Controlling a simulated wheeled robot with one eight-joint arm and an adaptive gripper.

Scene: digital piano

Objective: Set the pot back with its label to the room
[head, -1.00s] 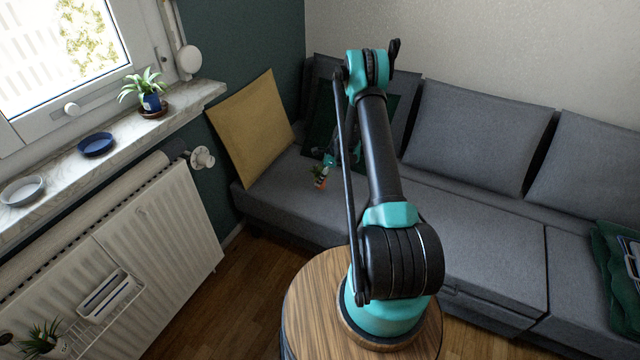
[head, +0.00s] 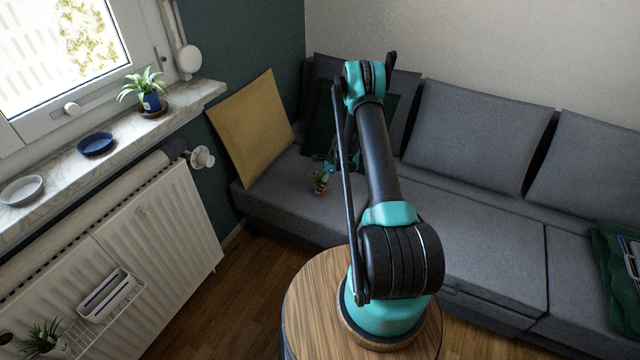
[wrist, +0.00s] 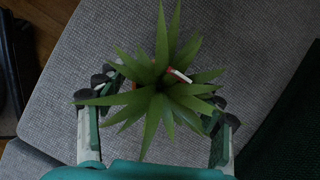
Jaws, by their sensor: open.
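A small orange-red pot with a green spiky plant (head: 320,181) is on the sofa seat near the yellow cushion. In the wrist view the plant's leaves (wrist: 158,95) fill the middle and hide most of the pot; a bit of red and a small white piece show between them. My gripper (wrist: 157,115) is open, with one finger on each side of the plant; I cannot tell whether they touch the pot. In the head view the gripper is small and partly behind my arm. Another plant in a blue pot (head: 151,102) stands on a brown saucer on the windowsill.
The marble windowsill (head: 180,115) also holds a dark blue bowl (head: 96,144) and a grey-white bowl (head: 22,190). A yellow cushion (head: 252,125) and a dark green cushion are near the pot. A third plant (head: 42,336) is by the radiator.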

